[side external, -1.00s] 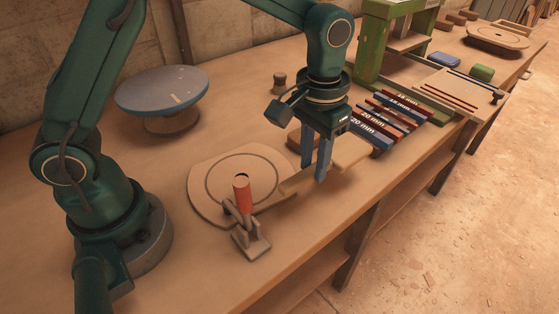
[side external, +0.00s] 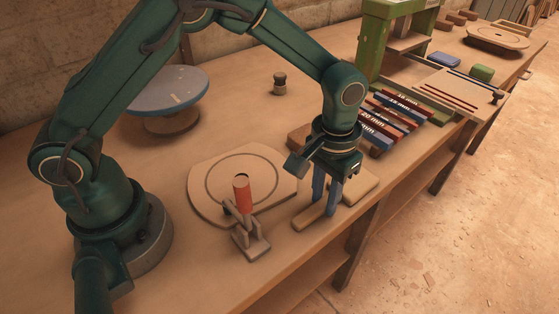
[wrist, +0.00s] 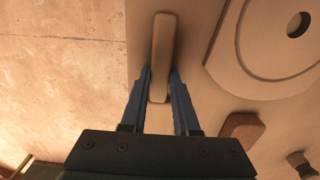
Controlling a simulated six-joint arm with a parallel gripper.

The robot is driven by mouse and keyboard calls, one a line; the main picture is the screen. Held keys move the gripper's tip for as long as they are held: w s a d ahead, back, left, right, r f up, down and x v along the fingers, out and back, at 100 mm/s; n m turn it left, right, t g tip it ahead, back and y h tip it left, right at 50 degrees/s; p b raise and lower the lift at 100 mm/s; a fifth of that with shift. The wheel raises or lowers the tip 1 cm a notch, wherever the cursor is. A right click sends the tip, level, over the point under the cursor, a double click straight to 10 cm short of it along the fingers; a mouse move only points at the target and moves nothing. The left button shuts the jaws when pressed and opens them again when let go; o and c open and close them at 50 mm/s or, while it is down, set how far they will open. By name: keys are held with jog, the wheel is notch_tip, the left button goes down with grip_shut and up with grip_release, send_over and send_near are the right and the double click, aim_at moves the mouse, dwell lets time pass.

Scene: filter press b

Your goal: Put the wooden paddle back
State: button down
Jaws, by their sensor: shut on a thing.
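The wooden paddle (side external: 309,218) is a pale wooden piece near the table's front edge, right of the round-topped board. My gripper (side external: 323,220) is shut on it, with one blue finger on each side. In the wrist view its narrow, rounded bar (wrist: 162,55) runs up between the fingertips (wrist: 160,85). A wider flat wooden part shows right of the fingers in the side view; the fingers hide how it joins the bar. The paddle is low over the table; I cannot tell whether it touches.
A clamp with a red handle (side external: 243,195) stands left of my gripper, by the grooved board (side external: 205,180). Marked red and blue strips (side external: 400,105) lie behind at right. A blue-topped turntable (side external: 165,90) stands at the back left. The table's front edge (side external: 375,215) is close.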

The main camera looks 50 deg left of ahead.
aim_at(324, 202)
jog(key=c, duration=0.7)
grip_release()
jog(key=shift+o, duration=0.2)
notch_tip(324, 202, up, 11)
jog(key=s+a+r+t, duration=0.3)
jog(key=s+a+r, duration=0.3)
jog(key=a+r, duration=0.1)
jog(key=s+a+f+t, duration=0.2)
jog(key=s+a, duration=0.2)
jog(key=s, duration=0.4)
jog(key=shift+s+a+f+t, duration=0.15)
jog(key=shift+a+f+t, duration=0.1)
jog(key=shift+f+t, duration=0.05)
